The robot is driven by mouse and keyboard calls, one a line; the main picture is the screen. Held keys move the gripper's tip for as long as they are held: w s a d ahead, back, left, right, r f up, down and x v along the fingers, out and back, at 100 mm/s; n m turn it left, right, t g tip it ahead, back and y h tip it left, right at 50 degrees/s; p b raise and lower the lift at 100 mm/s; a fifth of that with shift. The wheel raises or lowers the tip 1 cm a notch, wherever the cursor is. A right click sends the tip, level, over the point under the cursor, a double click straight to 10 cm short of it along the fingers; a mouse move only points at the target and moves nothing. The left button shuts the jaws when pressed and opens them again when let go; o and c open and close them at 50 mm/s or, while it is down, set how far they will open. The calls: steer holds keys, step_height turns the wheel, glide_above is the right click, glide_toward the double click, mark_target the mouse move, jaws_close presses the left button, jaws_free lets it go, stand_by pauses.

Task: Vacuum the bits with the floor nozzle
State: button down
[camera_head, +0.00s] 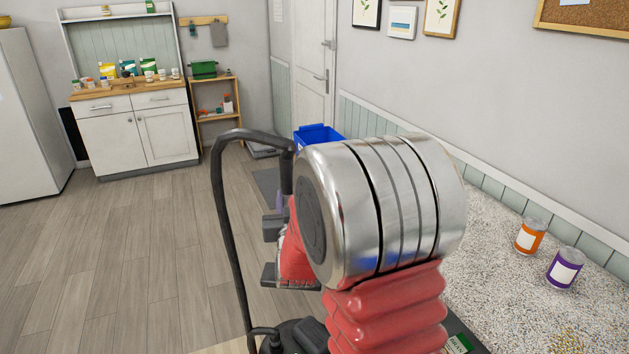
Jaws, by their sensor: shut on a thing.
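My gripper (272,252) is partly hidden behind my arm's large silver joint and red sleeve. Its dark finger parts show at the joint's left. A black hose (226,200) arches up from a dark body (292,338) at the bottom and bends down to the gripper, which is shut on the nozzle's handle. The grip itself and the nozzle's lower end are hidden. Tan specks (580,342) on the speckled top at the bottom right may be bits, but I cannot tell. I make out no bits on the visible floor.
An orange can (530,235) and a purple can (565,268) stand on the speckled top (500,225) at right. A blue bin (317,135) stands by the door. A white cabinet (140,135) and a wooden shelf (215,110) stand at the back. The left floor is clear.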

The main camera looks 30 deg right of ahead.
steer(key=a+f+n+y, duration=0.2)
steer(key=a+f, duration=0.3)
steer(key=a, duration=0.4)
steer(key=s+a+f+n+t+y, duration=0.1)
steer(key=a+f+y, duration=0.3)
steer(key=a, duration=0.6)
steer(key=shift+a+f+n+t+y, duration=0.3)
steer(key=shift+n+y, duration=0.3)
steer(key=shift+n, duration=0.3)
steer(key=shift+d+f, duration=0.1)
steer(key=shift+d, duration=0.1)
